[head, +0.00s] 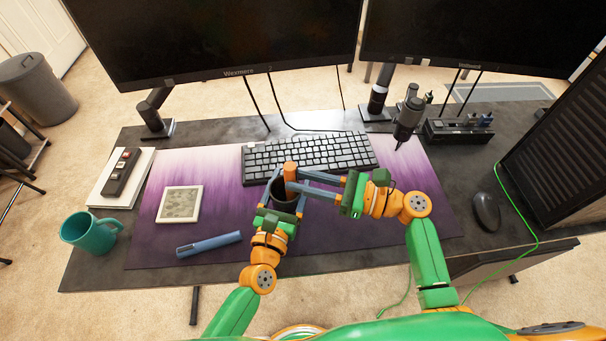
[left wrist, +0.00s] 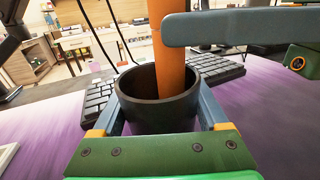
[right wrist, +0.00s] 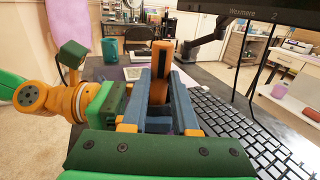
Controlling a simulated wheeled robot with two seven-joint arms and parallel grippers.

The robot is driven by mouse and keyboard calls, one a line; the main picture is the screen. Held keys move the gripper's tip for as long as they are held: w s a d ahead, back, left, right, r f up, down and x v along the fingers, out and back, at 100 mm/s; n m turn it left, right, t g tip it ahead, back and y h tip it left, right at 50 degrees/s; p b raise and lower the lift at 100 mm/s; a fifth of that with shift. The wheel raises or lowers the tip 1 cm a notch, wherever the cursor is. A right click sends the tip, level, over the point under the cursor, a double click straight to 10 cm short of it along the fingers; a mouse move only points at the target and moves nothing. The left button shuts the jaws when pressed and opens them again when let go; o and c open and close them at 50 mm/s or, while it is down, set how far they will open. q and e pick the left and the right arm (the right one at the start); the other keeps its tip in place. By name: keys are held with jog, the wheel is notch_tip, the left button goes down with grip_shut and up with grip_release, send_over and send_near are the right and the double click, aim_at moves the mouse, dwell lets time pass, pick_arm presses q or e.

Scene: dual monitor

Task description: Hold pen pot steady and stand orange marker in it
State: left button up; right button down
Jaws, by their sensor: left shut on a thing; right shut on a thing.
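The dark pen pot (head: 284,196) stands upright on the purple mat in front of the keyboard; it also shows in the left wrist view (left wrist: 160,108). My left gripper (head: 278,198) is shut around the pot, with a finger on each side. The orange marker (head: 291,172) is near upright, and in the left wrist view (left wrist: 172,50) its lower end is inside the pot's rim, leaning slightly. My right gripper (head: 292,184) is shut on the marker above the pot; the right wrist view shows the marker (right wrist: 161,68) between its fingers. The marker's bottom tip is hidden in the pot.
The keyboard (head: 310,153) lies just behind the pot. A blue marker (head: 209,243), a framed tile (head: 180,204) and a teal mug (head: 90,233) are to the left. A microphone (head: 408,118) stands behind right, and a mouse (head: 486,211) lies right. The mat's right part is clear.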

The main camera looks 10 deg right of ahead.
jog(key=c, duration=0.6)
grip_release()
jog(key=shift+d, duration=0.1)
jog(key=v, duration=1.2)
pick_arm(q)
jog(key=o, duration=1.3)
